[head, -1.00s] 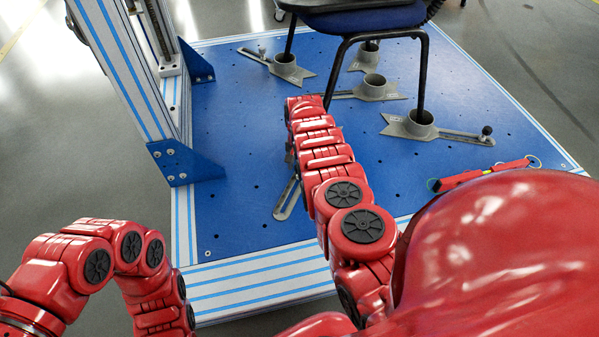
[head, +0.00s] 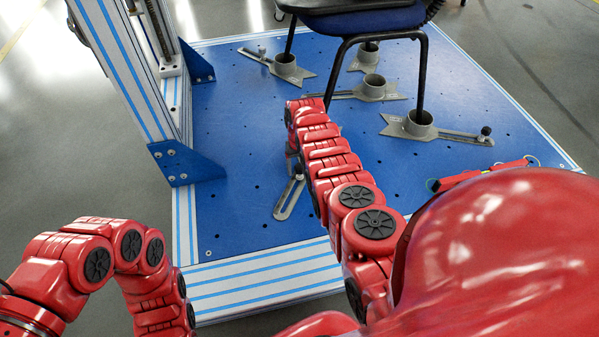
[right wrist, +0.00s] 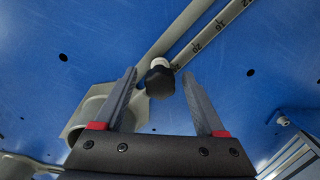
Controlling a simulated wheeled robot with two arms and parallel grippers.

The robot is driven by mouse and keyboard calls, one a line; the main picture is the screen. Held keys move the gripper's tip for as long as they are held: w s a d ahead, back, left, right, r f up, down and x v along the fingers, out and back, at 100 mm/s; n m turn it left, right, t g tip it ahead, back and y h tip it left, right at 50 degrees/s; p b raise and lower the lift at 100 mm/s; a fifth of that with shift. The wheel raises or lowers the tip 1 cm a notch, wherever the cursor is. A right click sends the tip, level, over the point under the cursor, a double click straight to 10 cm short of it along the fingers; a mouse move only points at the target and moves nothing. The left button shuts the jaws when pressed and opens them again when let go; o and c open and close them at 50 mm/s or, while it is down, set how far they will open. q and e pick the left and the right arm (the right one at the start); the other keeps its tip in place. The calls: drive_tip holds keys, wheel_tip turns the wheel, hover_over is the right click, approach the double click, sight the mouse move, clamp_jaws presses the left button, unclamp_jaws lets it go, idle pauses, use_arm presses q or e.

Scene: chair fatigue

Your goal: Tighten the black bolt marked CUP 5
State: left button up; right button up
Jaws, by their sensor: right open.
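In the right wrist view, a black bolt (right wrist: 160,83) with a pale collar stands at a slotted grey bracket (right wrist: 205,35) with a number scale. No CUP 5 marking is readable on it. My right gripper (right wrist: 160,73) is open, its two fingers apart on either side of the bolt, with visible gaps and no clear contact. A grey cup (right wrist: 88,110) is beside the left finger.
The blue platform (head: 235,215) has several other cup brackets, including one with a black knob (head: 486,130) at right. A chair (head: 365,20) stands in cups at the back. A striped frame post (head: 120,70) rises at left. A red strap (head: 495,172) lies at right.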

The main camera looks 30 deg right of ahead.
drive_tip(key=n, duration=0.4)
idle(0.4)
drive_tip(key=shift+n, duration=0.8)
drive_tip(key=n, duration=0.2)
drive_tip(key=shift+n, duration=0.3)
drive_tip(key=shift+c, duration=0.3)
